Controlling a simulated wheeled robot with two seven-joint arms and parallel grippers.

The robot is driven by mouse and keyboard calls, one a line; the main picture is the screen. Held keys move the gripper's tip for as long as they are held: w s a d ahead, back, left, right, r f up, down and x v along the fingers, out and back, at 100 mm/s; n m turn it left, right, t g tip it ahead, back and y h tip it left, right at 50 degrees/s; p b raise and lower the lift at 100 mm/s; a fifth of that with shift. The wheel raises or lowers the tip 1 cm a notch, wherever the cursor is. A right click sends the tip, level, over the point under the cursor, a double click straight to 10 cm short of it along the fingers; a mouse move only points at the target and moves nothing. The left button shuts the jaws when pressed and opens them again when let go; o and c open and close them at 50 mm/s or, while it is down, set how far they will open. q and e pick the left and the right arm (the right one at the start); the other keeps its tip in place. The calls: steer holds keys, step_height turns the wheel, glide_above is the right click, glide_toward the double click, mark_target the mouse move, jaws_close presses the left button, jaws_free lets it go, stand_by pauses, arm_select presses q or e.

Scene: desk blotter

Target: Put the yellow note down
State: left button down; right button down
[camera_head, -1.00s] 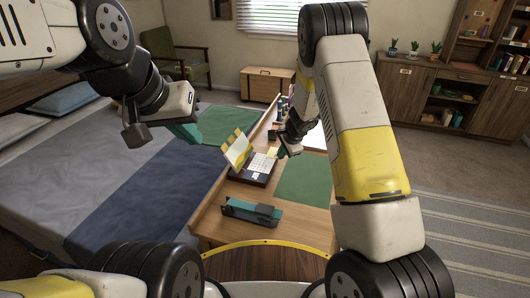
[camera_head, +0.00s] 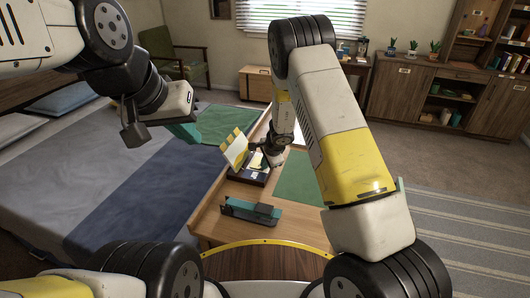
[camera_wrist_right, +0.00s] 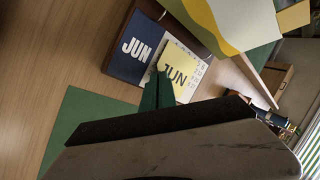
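The yellow note (camera_wrist_right: 178,72), marked JUN, is at the tips of my right gripper (camera_wrist_right: 157,84) in the right wrist view. The teal fingers look closed on its lower edge. It appears over the white calendar page (camera_wrist_right: 195,48), beside a dark blue JUN panel (camera_wrist_right: 131,47); whether it touches the page cannot be told. In the head view my right gripper (camera_head: 265,160) is low over the dark calendar base (camera_head: 245,176). My left gripper (camera_head: 187,131) hangs above the bed, away from the desk; its finger gap cannot be seen.
A yellow-and-white upright panel (camera_head: 235,149) stands at the calendar's back left, close to my right gripper. A teal-and-dark desk tool (camera_head: 250,211) lies nearer me. A green blotter (camera_head: 299,181) covers the right of the desk. Bare wood shows at the front.

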steer(key=shift+f, duration=0.1)
steer(key=c, duration=2)
jaws_free()
